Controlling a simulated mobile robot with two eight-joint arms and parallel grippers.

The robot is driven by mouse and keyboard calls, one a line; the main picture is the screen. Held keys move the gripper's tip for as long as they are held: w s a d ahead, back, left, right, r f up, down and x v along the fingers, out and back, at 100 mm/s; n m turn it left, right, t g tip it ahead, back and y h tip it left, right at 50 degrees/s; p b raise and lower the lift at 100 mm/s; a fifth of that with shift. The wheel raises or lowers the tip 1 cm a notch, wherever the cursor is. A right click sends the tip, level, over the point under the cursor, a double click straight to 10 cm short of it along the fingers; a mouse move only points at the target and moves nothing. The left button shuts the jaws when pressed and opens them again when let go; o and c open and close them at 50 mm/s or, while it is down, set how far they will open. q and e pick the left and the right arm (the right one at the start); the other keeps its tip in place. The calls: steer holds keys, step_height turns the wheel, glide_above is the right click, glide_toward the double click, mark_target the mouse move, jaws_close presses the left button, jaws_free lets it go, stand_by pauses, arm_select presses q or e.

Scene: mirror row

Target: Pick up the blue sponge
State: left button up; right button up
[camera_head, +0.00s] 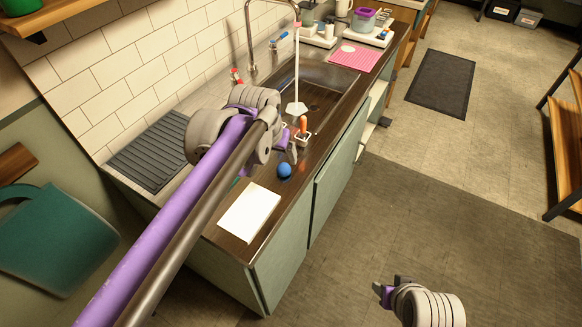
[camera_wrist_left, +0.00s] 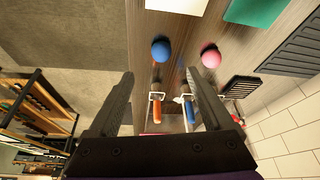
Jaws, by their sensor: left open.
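A round blue sponge (camera_head: 284,170) rests on the dark counter beside the sink, near the front edge. It shows in the left wrist view (camera_wrist_left: 161,50) just beyond and between my fingertips, not touching them. My left gripper (camera_head: 291,153) is above the counter close to the blue sponge; it is open and empty, and its two fingers (camera_wrist_left: 159,76) show spread in the wrist view. My right gripper (camera_head: 390,287) is low over the floor at the bottom right, too small to read its jaws.
A pink ball (camera_wrist_left: 211,57) lies beside the blue sponge. Orange (camera_head: 303,125) and blue (camera_wrist_left: 189,109) handled tools lie near the sink. A white sheet (camera_head: 249,212), a dark ribbed mat (camera_head: 150,150) and the faucet (camera_head: 250,45) are around. The floor in front is clear.

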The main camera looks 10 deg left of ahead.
mark_target(283, 167)
arm_select(q)
steer(key=b+x, duration=0.1)
steer(key=x, duration=1)
steer(key=shift+w+a, duration=0.1)
steer(key=shift+w, duration=0.1)
jaws_close()
